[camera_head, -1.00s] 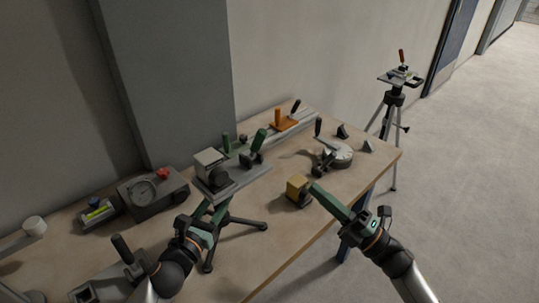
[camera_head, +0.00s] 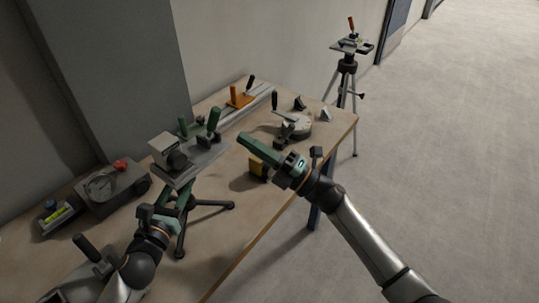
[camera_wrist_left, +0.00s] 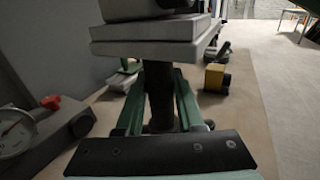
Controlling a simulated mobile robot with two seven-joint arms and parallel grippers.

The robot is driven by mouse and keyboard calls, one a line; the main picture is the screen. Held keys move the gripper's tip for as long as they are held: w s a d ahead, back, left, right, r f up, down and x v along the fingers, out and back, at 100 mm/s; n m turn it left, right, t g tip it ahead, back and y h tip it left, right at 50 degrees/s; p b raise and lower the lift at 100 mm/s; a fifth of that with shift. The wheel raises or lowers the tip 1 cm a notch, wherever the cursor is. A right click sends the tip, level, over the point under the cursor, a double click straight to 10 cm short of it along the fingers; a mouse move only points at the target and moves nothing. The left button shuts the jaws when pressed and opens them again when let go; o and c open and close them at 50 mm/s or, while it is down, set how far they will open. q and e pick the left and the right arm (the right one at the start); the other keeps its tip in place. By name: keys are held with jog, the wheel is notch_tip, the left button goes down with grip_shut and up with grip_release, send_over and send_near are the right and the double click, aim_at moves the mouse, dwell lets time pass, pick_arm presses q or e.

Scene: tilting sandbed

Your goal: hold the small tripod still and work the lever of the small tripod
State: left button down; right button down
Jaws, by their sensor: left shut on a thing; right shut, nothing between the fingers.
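The small tripod (camera_head: 208,161) stands on the workbench, with a grey head plate, a boxy grey device on top and dark splayed legs. My left gripper (camera_head: 183,191) is shut on the tripod's dark column under the plate. In the left wrist view its green fingers flank the column (camera_wrist_left: 161,95). My right gripper (camera_head: 243,139) is shut and empty, to the right of the lever and apart from it.
A yellow block (camera_head: 257,168) sits below my right gripper, partly hidden. A dial gauge box (camera_head: 110,188) and a level (camera_head: 56,217) are at left. An orange-handled slide (camera_head: 240,98) lies behind. A tall tripod (camera_head: 346,68) stands beyond the bench; the floor at right is clear.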

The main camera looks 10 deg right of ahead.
aim_at(215, 111)
pick_arm(q)
jog(key=shift+f, duration=0.1)
pick_arm(e)
jog(key=x, duration=0.5)
dwell(0.3)
jog(key=shift+w+a+r+m+g+h, duration=0.25)
jog(key=shift+w+a+r+g+h, duration=0.15)
jog(key=shift+w+a+r+h, duration=0.35)
jog(key=shift+w+a+r+m+g+h, duration=0.25)
jog(key=shift+w+a+r+g+h, duration=0.25)
jog(key=shift+w+r, duration=0.35)
jog(key=shift+x, duration=0.95)
jog(key=shift+w+r, duration=0.1)
jog(key=shift+w, duration=0.1)
pick_arm(q)
jog(key=shift+s+d, duration=0.1)
pick_arm(e)
jog(key=shift+w, duration=0.1)
jog(key=shift+d, duration=0.1)
